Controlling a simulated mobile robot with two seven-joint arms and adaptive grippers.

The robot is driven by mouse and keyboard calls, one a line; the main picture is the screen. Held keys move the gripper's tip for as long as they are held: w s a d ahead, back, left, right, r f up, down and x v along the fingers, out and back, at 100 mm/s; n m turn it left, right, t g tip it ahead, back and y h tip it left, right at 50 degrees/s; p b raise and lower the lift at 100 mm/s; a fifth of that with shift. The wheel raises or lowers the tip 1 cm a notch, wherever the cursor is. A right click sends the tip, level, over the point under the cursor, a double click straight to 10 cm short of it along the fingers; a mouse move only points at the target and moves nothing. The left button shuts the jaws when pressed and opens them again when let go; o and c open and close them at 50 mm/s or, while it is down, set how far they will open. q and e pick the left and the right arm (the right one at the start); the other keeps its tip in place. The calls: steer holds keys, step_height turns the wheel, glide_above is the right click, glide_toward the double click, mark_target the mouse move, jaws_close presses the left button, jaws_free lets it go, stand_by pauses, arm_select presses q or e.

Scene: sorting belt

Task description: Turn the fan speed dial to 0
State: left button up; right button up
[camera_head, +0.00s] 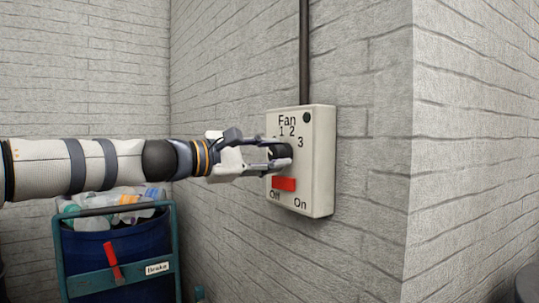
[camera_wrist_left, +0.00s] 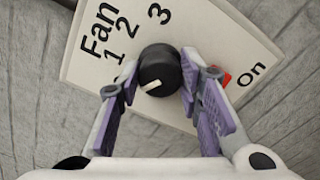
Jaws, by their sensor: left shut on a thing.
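The fan speed dial (camera_wrist_left: 160,68) is a round black knob on a pale control box (camera_head: 318,170). In the left wrist view its white mark points down and slightly left, away from the printed 1, 2 and 3. My left gripper (camera_head: 280,158) reaches the box from the left in the head view and is shut on the dial. In the left wrist view its purple-padded fingers (camera_wrist_left: 158,92) lie on either side of the knob. My right gripper is in neither view.
A red switch (camera_head: 284,184) sits just below the dial, above Off and On. A dark round spot (camera_head: 306,118) is at the box's upper right. A dark pipe (camera_head: 304,50) runs up the brick wall. A blue bin (camera_head: 120,245) of bottles stands at lower left.

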arm_select(q)
steer(key=shift+d+r, duration=0.1)
steer(key=shift+d, duration=0.05)
steer(key=o, duration=0.9)
steer(key=shift+o, duration=1.3)
steer(key=shift+d, duration=0.15)
steer(key=v, duration=1.2)
